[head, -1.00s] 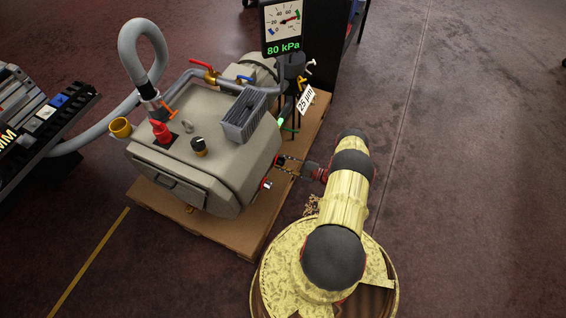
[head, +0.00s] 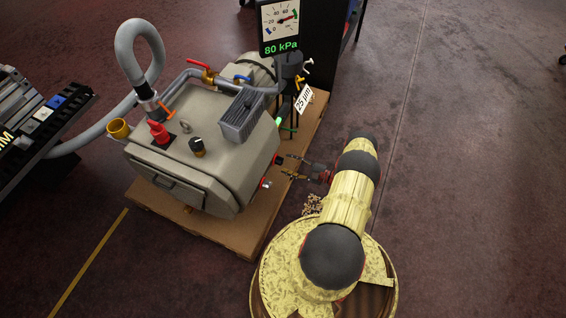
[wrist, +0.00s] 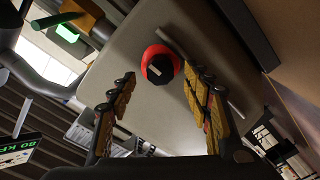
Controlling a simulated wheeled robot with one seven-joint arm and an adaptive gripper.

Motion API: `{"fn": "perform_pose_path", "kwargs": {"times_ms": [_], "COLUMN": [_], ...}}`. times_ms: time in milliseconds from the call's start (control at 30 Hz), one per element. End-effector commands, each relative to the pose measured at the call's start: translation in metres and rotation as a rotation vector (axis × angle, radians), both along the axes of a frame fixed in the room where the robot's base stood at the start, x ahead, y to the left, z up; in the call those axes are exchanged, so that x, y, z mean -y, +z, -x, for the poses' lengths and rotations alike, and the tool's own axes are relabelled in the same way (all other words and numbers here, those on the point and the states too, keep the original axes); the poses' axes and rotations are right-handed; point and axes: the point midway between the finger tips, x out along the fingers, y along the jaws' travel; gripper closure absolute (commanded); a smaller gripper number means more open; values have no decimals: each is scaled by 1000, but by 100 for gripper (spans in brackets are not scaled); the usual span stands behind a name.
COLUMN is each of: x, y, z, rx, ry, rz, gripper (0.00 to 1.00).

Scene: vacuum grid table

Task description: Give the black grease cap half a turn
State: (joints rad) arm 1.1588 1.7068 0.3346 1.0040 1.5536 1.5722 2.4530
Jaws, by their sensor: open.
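The black grease cap (head: 279,160) sits on the side of the grey pump housing (head: 228,165) that faces my arm. In the wrist view the cap (wrist: 160,68) is a round black knob with a short pale mark, set in a red ring. My gripper (head: 287,165) is open and empty, with its fingers pointing at the cap and a small gap between tips and cap. In the wrist view the cap lies beyond and between the yellow-padded fingers of my gripper (wrist: 157,76). Contact does not show.
The pump stands on a brown base board (head: 240,236). A red and white fitting (head: 266,184) is below the cap. A tag reading 25 (head: 304,98) and a gauge reading 80 kPa (head: 280,25) stand behind. Another black knob (head: 197,146) is on top. Floor at right is clear.

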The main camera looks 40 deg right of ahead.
Motion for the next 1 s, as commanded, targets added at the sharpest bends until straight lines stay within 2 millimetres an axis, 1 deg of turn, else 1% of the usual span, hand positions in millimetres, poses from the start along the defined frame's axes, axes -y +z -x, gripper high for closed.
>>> {"fn": "perform_pose_path", "kwargs": {"times_ms": [33, 200, 300, 400, 600, 1000], "x": [6, 20, 26, 30, 33, 32], "y": [0, 0, 0, 0, 0, 0], "z": [11, 41, 55, 64, 70, 70], "rx": [1, 1, 0, 0, 0, -1], "ry": [-5, -4, -3, -2, -1, -1], "rz": [0, 0, 1, 1, 1, 0], "gripper": [50, 50, 50, 50, 50, 50]}}
